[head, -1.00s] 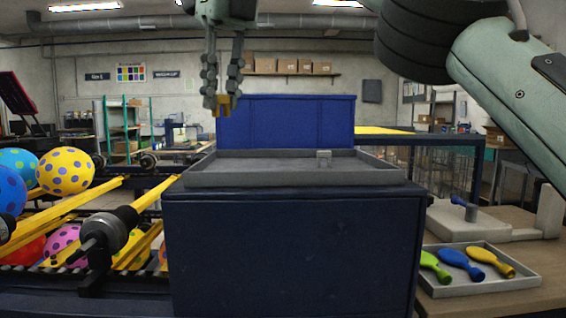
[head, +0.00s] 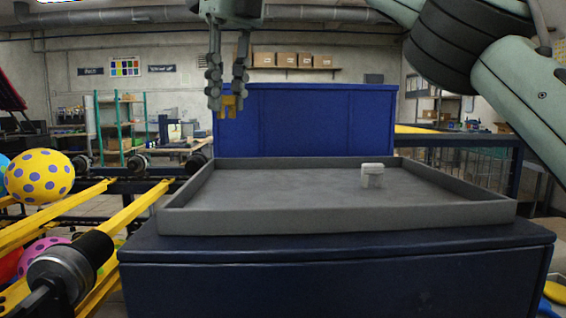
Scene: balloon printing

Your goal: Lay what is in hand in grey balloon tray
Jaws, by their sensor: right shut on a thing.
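My right gripper (head: 228,92) hangs from the top of the head view, fingers pointing down. It is shut on a small yellow piece (head: 229,107) with short prongs at its lower end; the fingers hide part of it. A wide, shallow grey tray (head: 340,218) lies on a dark blue cabinet in the centre. The gripper and piece appear above the tray's back left part, in front of the blue panel; their exact depth is hard to tell. My left gripper is not in view.
A small white lidded jar (head: 372,178) stands in the tray, right of centre; the rest of its floor is bare. A blue panel (head: 310,120) rises behind. At left are yellow rails (head: 105,208), a dark roller (head: 70,268) and a spotted yellow balloon (head: 40,177).

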